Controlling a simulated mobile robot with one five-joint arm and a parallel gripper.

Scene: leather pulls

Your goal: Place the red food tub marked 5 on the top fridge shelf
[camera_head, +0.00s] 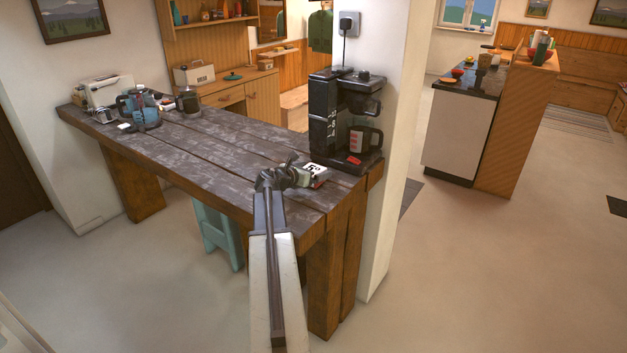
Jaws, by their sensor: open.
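The red food tub (316,175) stands on the dark wooden table (215,160), near its right end and in front of the coffee machine. Its pale top bears a dark 5, and a little red shows on its side. My gripper (297,173) is open at the tub's left side, low over the table. It hides part of that side, and I cannot tell whether the fingers touch the tub. No fridge or fridge shelf is in view.
A toaster (106,92), blue kettle (139,110) and jar (188,101) occupy the table's far left. The table's middle is clear. Open floor lies right.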

